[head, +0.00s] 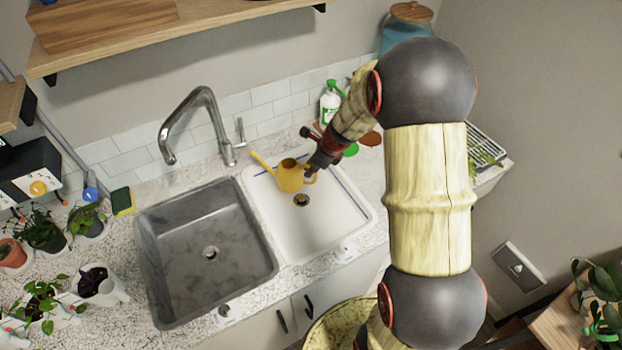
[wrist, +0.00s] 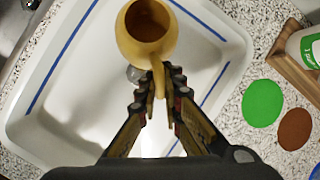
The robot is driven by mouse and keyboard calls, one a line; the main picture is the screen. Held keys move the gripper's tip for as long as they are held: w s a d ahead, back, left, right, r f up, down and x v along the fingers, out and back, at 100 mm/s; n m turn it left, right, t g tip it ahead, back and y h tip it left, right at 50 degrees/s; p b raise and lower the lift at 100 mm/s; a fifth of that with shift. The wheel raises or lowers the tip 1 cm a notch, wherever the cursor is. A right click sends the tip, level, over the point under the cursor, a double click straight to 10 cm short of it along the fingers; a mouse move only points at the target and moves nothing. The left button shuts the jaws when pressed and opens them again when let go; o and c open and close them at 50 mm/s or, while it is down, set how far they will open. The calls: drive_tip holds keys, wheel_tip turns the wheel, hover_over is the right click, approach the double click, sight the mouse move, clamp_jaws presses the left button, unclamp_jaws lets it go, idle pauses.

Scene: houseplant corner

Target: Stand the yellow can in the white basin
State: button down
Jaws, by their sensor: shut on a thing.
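The yellow can (head: 289,177), a small watering can with a spout, is over the upper part of the white basin (head: 329,225). My gripper (head: 313,172) is shut on its handle, from the right in the head view. In the wrist view the can (wrist: 146,35) is upright with its open top facing the camera, and the handle lies between the fingertips of my gripper (wrist: 160,92). The white basin (wrist: 75,95) with blue lines lies beneath. I cannot tell whether the can's base touches the basin floor.
A grey sink (head: 205,255) lies left of the basin, with a tap (head: 205,125) behind. A spray bottle (head: 330,103) stands behind the basin. Green (wrist: 263,103) and brown (wrist: 295,129) discs lie on the counter to the right. Potted plants (head: 42,232) crowd the left.

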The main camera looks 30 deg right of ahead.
drive_tip(key=f, duration=0.1)
drive_tip(key=f+b, duration=0.1)
drive_tip(key=f, duration=0.1)
drive_tip(key=w+f+b, duration=0.1)
drive_tip(key=shift+w+d+f, duration=0.1)
drive_tip(key=shift+d+f, duration=0.3)
drive_tip(key=c, duration=2.1)
unclamp_jaws()
drive_tip(key=shift+f, duration=0.1)
drive_tip(key=shift+o, duration=0.7)
